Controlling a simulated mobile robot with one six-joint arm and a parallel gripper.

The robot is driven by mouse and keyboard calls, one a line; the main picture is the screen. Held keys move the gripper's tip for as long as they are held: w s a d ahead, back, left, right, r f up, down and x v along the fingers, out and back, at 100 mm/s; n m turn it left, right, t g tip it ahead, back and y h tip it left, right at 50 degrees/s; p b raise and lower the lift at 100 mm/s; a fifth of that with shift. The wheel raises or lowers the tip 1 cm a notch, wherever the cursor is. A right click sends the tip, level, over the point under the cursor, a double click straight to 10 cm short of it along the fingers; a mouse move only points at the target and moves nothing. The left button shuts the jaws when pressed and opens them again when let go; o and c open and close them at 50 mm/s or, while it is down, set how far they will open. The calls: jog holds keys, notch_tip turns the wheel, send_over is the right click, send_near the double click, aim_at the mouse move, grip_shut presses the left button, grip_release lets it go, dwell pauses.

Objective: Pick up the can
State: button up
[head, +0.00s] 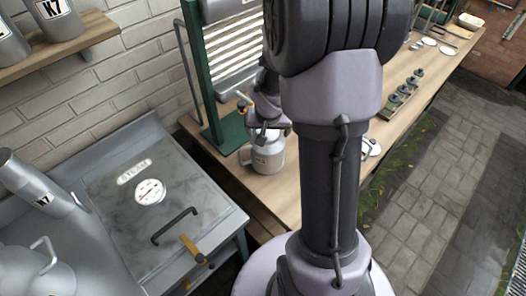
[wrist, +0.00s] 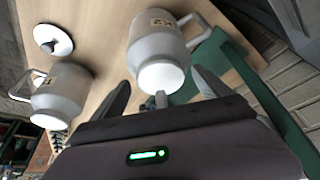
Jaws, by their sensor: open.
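In the head view a light grey can (head: 267,157) with a side handle stands on the wooden bench, beside the green stand. My gripper (head: 264,128) is right over its top, and partly covers it. In the wrist view a grey can (wrist: 157,45) with a handle and a tan label lies ahead of my gripper (wrist: 165,90), between the lines of its spread fingers. The fingers are open, and I cannot tell whether they touch it. A second labelled can (wrist: 62,92) with a handle is at the left of the wrist view.
The green stand (head: 225,132) rises close beside the can. A steel chest (head: 120,215) with a handled lid is at left, with K7 cans (head: 52,190) and a shelf (head: 90,32) nearby. Small weights (head: 403,92) sit farther along the bench. A white disc (wrist: 53,39) lies on the wood.

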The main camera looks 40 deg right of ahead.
jog(key=shift+w+d+f, duration=0.15)
jog(key=shift+w+f, duration=0.1)
jog(key=shift+f, duration=0.4)
jog(key=shift+r, duration=0.1)
jog(key=shift+c, duration=0.7)
jog(key=shift+s, duration=0.1)
grip_shut()
jog(key=shift+r, duration=0.15)
